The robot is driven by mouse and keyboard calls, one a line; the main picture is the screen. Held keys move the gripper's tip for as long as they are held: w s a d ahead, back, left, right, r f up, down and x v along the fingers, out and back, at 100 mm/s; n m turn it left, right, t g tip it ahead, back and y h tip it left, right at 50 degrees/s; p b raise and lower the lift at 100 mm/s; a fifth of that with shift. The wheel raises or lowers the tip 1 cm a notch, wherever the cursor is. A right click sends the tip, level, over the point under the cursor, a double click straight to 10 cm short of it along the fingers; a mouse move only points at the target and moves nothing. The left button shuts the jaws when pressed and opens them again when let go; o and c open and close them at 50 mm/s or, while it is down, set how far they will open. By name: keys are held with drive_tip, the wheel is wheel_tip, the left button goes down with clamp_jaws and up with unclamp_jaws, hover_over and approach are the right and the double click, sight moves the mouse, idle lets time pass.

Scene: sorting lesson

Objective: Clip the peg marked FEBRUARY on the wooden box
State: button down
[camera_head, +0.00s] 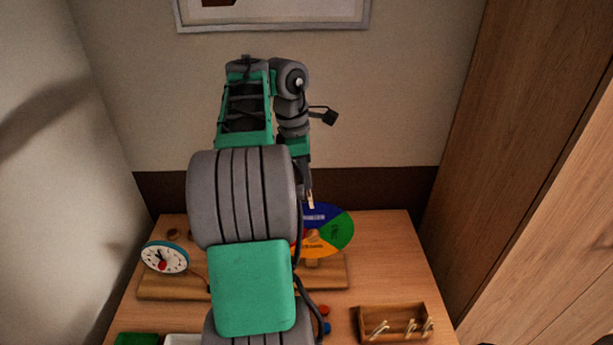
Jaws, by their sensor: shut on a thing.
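My gripper (309,194) points down over the back of the table, in front of the coloured wheel. It is shut on a small pale wooden peg (311,203). Any marking on this peg is too small to read. The wooden box (363,327) stands at the front right of the table, well away from my gripper. Several pale pegs (380,328) are in or at this box; their markings cannot be read. My own arm hides much of the middle of the table.
A toy clock (165,258) is at left. A red piece (324,310), a blue piece (327,328) and a green item (137,339) lie at the front. The right back table is clear.

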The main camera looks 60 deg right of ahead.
drive_tip(key=r+p, duration=0.3)
drive_tip(key=p, duration=0.1)
drive_tip(key=shift+w+a+r, duration=0.15)
drive_tip(key=shift+w+r, duration=0.15)
drive_tip(key=shift+r, duration=0.05)
idle(0.3)
